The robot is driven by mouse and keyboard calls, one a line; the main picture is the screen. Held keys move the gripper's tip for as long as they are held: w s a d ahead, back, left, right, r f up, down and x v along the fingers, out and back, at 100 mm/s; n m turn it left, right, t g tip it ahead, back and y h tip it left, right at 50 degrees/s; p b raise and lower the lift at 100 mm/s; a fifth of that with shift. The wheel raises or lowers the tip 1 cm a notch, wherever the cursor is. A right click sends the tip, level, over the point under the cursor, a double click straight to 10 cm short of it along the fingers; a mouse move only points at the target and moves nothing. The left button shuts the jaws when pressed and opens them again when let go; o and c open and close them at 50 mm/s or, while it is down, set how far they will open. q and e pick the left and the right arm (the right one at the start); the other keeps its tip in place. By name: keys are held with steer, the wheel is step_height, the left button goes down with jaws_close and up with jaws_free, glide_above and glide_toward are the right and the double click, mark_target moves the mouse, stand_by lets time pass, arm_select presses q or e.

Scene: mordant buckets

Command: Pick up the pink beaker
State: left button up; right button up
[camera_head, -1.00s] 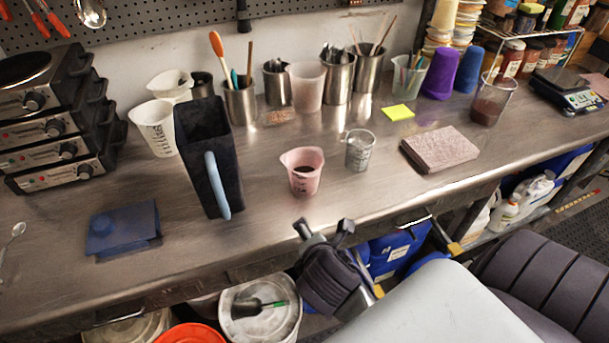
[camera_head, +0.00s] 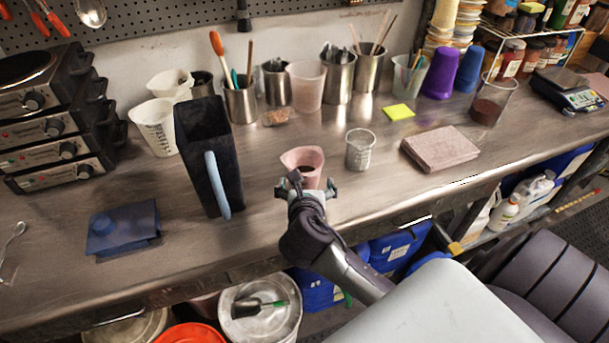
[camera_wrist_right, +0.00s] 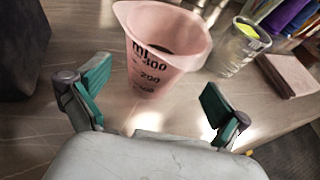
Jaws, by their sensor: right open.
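My left gripper is not in view.
A clear beaker (camera_head: 360,150) stands close to the right of the pink one. A tall dark container (camera_head: 209,150) with a blue handle stands to the left. A pinkish block (camera_head: 439,149) lies farther right. The bench in front of the tall container is clear.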

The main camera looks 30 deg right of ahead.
mark_target(305, 170)
steer(key=x, duration=0.5)
steer(key=shift+w+f, duration=0.3)
steer(key=shift+f, duration=0.1)
steer(key=shift+c, duration=0.2)
steer(key=c, duration=1.1)
steer(key=shift+c, duration=0.7)
steer(key=shift+r, duration=0.15)
